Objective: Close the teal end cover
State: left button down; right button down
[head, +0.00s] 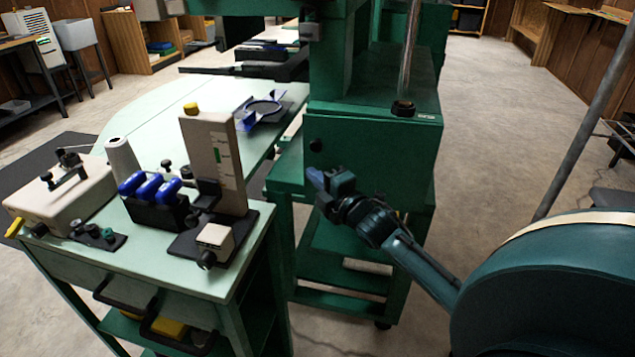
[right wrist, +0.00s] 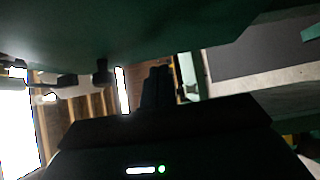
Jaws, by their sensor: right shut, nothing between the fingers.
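A green machine housing (head: 415,150) stands in the middle of the head view, with a flat end panel facing me. I take this panel to be the teal end cover, but I cannot tell for sure, nor whether it is fully closed. Small dark knobs show near its left edge. My right gripper (head: 320,182) is shut and empty, in front of the panel's lower left part. I cannot tell whether it touches. In the right wrist view the gripper (right wrist: 158,88) is dark, below a large green surface (right wrist: 120,35). My left gripper is not in view.
A pale green table (head: 85,247) on the left holds a cream upright gauge (head: 215,155), a black holder with blue handles (head: 155,205), a white cone (head: 122,158) and a cream box (head: 60,195). A grey pole (head: 585,125) leans at right. Open floor (head: 490,120) lies beyond the machine.

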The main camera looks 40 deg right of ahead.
aim_at(319, 165)
jog(key=shift+w+d, duration=0.45)
jog(key=shift+w+d+m+h, duration=0.6)
jog(key=shift+w+d+h, duration=0.25)
jog(key=shift+w+h, duration=0.2)
jog(key=shift+d+r, duration=0.2)
jog(key=shift+h, duration=0.25)
jog(key=shift+d, duration=0.1)
